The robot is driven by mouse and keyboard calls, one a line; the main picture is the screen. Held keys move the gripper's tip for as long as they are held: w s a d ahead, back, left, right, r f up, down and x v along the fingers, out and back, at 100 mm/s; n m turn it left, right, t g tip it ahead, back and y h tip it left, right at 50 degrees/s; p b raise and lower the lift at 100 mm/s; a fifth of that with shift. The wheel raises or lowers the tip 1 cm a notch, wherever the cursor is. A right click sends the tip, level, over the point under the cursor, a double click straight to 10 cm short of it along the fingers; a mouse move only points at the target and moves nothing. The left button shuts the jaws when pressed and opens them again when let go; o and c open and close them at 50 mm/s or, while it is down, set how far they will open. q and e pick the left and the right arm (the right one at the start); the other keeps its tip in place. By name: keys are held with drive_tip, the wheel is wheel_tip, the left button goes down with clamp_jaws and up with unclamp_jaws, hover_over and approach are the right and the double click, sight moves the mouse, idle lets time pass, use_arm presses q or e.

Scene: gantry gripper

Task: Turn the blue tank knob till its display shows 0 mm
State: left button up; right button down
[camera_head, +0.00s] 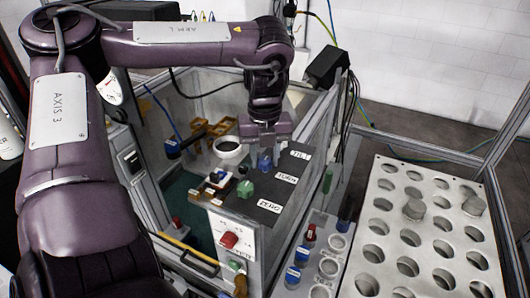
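A small blue knob (265,163) stands on the dark sloped panel (258,200), near its far end. My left gripper (266,146) points down from the purple arm directly above the blue knob and partly hides it. The fingertips are too small and dark to show whether they are open or shut, or whether they touch the knob. A green knob (245,189) sits nearer on the same panel, left of the white labels. I cannot make out any display reading in mm. My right gripper is not in view.
A white front plate with a red knob (229,240) is below the panel. Blue-capped bottles (292,278) stand at the panel's right. A metal rack with round holes (430,220) fills the right side. Frame posts and a black box (327,66) stand near the arm.

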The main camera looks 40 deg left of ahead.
use_arm(q)
drive_tip(key=c, duration=0.4)
drive_tip(key=shift+o, duration=0.2)
drive_tip(key=shift+r, duration=0.1)
drive_tip(key=m, duration=0.2)
drive_tip(key=shift+m+p, duration=0.3)
drive_tip(key=shift+m, duration=0.1)
drive_tip(key=m, duration=0.4)
drive_tip(key=shift+w+m, duration=0.1)
drive_tip(key=shift+m, duration=0.3)
drive_tip(key=o, duration=1)
